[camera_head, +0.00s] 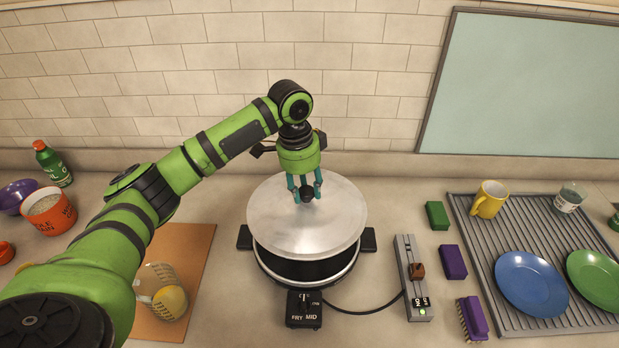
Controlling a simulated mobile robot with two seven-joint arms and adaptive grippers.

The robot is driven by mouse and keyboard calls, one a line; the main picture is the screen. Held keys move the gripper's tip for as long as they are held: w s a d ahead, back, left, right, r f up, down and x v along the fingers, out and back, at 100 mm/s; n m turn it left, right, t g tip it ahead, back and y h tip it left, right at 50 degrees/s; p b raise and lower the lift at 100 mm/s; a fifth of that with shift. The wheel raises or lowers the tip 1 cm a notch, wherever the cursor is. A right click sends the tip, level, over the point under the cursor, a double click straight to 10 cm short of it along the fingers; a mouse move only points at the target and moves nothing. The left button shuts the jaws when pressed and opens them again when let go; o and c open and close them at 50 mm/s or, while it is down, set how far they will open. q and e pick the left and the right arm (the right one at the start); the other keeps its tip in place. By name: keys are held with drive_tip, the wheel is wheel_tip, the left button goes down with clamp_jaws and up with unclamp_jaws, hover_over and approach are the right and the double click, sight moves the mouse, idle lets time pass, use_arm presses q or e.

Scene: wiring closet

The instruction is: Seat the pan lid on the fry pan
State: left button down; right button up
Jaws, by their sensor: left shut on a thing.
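The pan lid (270,225) is a round, pale metal disc with a dark knob at its middle. My left gripper (305,192) is shut on the lid's knob from above. The fry pan (306,270) is dark inside with a light rim and black side handles, and stands below the lid. The lid covers the back of the pan's opening; a dark gap shows along the front, so the lid sits above or back from the rim. My right gripper is not in view.
A power switch box (410,280) with a cord stands right of the pan. A ribbed drainer (480,240) holds a yellow mug (489,199), a glass and plates. Green (437,215) and purple (453,262) blocks lie between.

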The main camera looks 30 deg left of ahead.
sight(305, 204)
use_arm(q)
drive_tip(key=shift+s+r, duration=0.25)
drive_tip(key=shift+s, duration=0.15)
drive_tip(key=shift+f, duration=0.15)
drive_tip(key=shift+w+f, duration=0.2)
drive_tip(key=shift+f, duration=0.15)
wheel_tip(305, 204, down, 5)
drive_tip(key=shift+r+b, duration=0.2)
drive_tip(key=shift+b, duration=0.2)
drive_tip(key=shift+w+f, duration=0.1)
drive_tip(key=shift+f, duration=1.15)
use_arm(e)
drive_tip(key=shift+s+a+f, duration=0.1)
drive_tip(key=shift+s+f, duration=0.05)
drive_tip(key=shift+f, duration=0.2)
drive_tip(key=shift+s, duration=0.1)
use_arm(q)
drive_tip(key=shift+f+b, duration=0.3)
drive_tip(key=shift+f, duration=0.75)
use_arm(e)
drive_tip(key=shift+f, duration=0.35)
